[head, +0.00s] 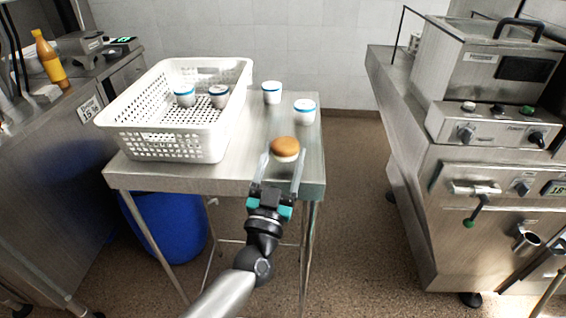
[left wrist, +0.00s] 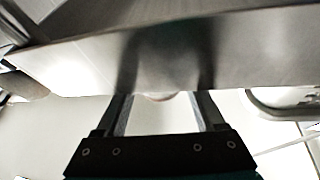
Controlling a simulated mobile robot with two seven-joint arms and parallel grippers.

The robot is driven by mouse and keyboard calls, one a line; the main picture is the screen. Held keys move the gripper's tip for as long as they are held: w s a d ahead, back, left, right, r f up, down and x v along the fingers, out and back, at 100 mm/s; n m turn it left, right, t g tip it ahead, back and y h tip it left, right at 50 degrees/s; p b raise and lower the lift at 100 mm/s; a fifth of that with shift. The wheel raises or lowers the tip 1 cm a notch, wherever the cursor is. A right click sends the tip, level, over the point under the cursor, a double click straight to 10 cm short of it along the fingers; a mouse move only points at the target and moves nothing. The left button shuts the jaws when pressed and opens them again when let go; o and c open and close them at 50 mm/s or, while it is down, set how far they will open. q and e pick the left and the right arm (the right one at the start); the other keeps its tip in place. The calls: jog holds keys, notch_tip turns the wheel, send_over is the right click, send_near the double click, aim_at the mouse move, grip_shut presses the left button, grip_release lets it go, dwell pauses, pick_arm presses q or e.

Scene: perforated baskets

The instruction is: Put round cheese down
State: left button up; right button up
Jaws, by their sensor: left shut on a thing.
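The round cheese (head: 285,146), with an orange-brown top and pale lower side, is at the front right of the steel table (head: 230,179). My left gripper (head: 282,160) is shut on it, one finger on each side. I cannot tell whether the cheese touches the tabletop. In the left wrist view, the fingers (left wrist: 162,105) reach toward the table's front edge (left wrist: 60,58), and only a small pale curve of the cheese (left wrist: 158,97) shows between them. My right gripper is not in view.
Two similar cups (head: 271,92) (head: 305,112) stand behind the cheese. A blue bin (head: 168,228) is under the table. Steel kitchen equipment (head: 490,160) stands at right.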

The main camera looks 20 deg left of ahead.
pick_arm(q)
jog(key=shift+r, duration=0.1)
jog(key=shift+f+b, duration=0.3)
jog(key=shift+f, duration=0.4)
